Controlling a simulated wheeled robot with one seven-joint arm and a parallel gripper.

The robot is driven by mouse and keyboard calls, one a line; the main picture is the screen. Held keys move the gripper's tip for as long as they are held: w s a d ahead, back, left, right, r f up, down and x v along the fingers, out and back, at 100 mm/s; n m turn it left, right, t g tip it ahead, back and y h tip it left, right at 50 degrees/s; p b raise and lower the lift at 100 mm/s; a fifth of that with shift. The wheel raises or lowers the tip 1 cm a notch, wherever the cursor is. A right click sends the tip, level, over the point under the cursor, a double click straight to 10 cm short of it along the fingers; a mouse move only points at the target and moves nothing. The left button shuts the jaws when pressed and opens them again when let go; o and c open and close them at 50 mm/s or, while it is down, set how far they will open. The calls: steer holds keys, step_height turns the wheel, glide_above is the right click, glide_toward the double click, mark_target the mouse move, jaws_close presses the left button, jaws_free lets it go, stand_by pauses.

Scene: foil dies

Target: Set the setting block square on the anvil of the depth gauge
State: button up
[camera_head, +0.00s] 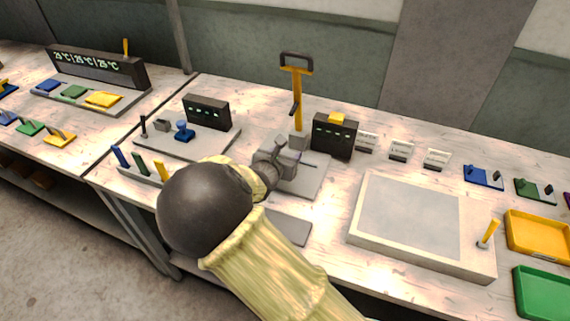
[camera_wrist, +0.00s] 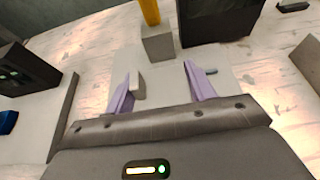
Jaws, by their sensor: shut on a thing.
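The depth gauge has a yellow column with a dark handle (camera_head: 297,92), a grey base plate (camera_head: 316,176) and a dark display box (camera_head: 333,137). A small grey block (camera_head: 298,141) sits at the column's foot; it also shows in the wrist view (camera_wrist: 158,47). I cannot tell for sure whether this is the anvil. My gripper (camera_head: 288,163) is over the base plate, in front of the column. In the wrist view its lilac fingers (camera_wrist: 160,88) stand apart, shut on the setting block. The block's pale outline cannot be told clearly from the plate behind it.
A large pale tray (camera_head: 368,244) lies to the right, with yellow (camera_head: 538,236) and green (camera_head: 545,293) trays beyond. Another instrument with a dark display (camera_head: 207,112) stands to the left. Small white cards (camera_head: 401,151) stand behind. The bench's front edge is near my arm.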

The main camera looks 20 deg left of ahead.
steer(key=shift+f, duration=1.8)
steer(key=shift+f, duration=0.15)
steer(key=o, duration=1.2)
